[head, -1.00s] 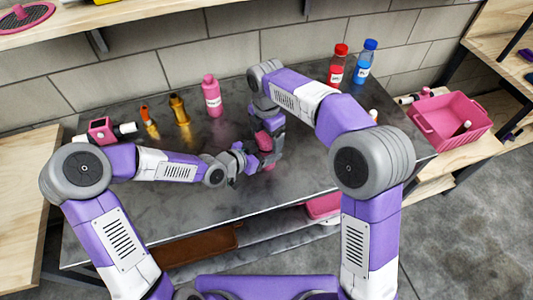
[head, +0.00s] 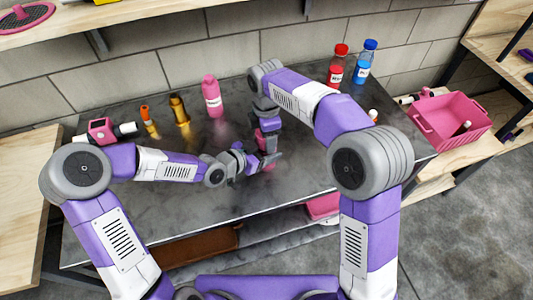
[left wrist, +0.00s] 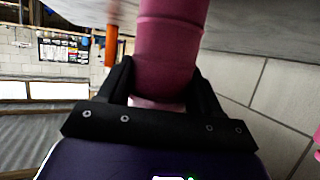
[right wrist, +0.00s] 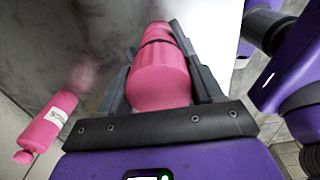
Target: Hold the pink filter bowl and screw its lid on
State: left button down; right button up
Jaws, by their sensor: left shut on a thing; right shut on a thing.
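The pink filter bowl (left wrist: 170,45) is a smooth pink cylinder, and my left gripper (left wrist: 163,78) is shut around it in the left wrist view. My right gripper (right wrist: 156,48) is shut on a pink rounded piece, the lid (right wrist: 160,82), in the right wrist view. A dark band crosses the pink beyond it; I cannot tell whether this is a gap or a seam. In the head view both grippers meet above the middle of the counter. They hide most of the pink parts, with only a bit of pink (head: 269,167) showing, so the thread is not visible.
On the grey counter (head: 210,200) stand a pink bottle (head: 212,97), a brass fitting (head: 180,110), an orange-tipped fitting (head: 149,121) and a pink-and-white device (head: 104,131). Red (head: 338,66) and blue (head: 366,62) bottles stand at the back right. A pink bin (head: 450,120) is at the right.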

jog(key=shift+m, duration=1)
jog(key=o, duration=1.2)
jog(key=shift+r, duration=0.1)
jog(key=shift+r, duration=2.2)
jog(key=shift+c, duration=0.5)
